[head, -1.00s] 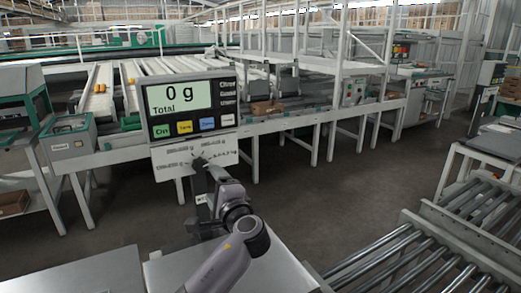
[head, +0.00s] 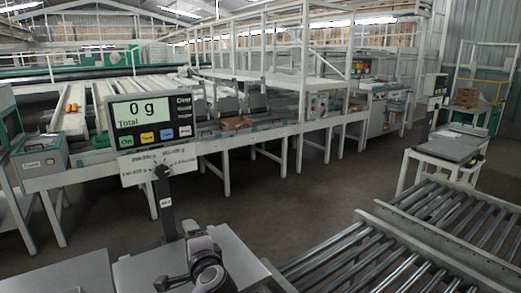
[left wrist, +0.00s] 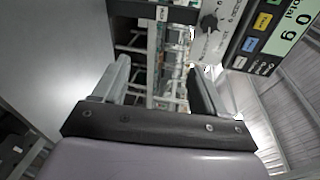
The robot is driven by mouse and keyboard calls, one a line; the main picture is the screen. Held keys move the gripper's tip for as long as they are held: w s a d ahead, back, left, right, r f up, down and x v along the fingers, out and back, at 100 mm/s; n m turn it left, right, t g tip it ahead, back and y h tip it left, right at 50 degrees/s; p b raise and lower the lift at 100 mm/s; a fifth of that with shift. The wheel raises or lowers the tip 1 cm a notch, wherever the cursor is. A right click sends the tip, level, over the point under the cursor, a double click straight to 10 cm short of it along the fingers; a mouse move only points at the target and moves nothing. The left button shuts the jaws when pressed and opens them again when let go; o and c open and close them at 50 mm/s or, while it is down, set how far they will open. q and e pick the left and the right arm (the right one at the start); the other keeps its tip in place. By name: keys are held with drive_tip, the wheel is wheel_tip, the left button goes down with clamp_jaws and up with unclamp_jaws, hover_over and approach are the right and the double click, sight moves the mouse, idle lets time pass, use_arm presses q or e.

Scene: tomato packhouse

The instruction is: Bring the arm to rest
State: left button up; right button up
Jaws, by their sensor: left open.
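My left arm (head: 207,262) is at the bottom of the head view, folded low over the grey surface in front of the scale's post. In the left wrist view my left gripper (left wrist: 158,88) has its two fingers apart, with nothing between them. The scale display (head: 152,115) reads 0 g and stands behind the arm, apart from it. The display also shows turned on its side at the upper right of the left wrist view (left wrist: 275,35). My right gripper is not in view.
A roller conveyor (head: 400,245) lies at the lower right. A second scale (head: 452,145) stands on a white table behind it. A long packing line runs across the back. The grey floor (head: 290,200) between is clear. A grey scale platform (head: 190,255) lies close under my arm.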

use_arm(q)
drive_tip(key=s+f+n+g+h+p, duration=0.35)
drive_tip(key=s+f+h, duration=0.25)
drive_tip(key=s+f, duration=1.1)
drive_tip(key=s+a+n+h, duration=0.2)
drive_tip(key=s+n, duration=0.1)
drive_tip(key=s, duration=0.5)
drive_tip(key=s+a+n+h+p, duration=0.1)
drive_tip(key=s+n, duration=0.3)
drive_tip(key=s, duration=0.4)
drive_tip(key=shift+s+a+f+h, duration=0.2)
drive_tip(key=shift+s+a+h, duration=0.15)
drive_tip(key=shift+s+h, duration=0.05)
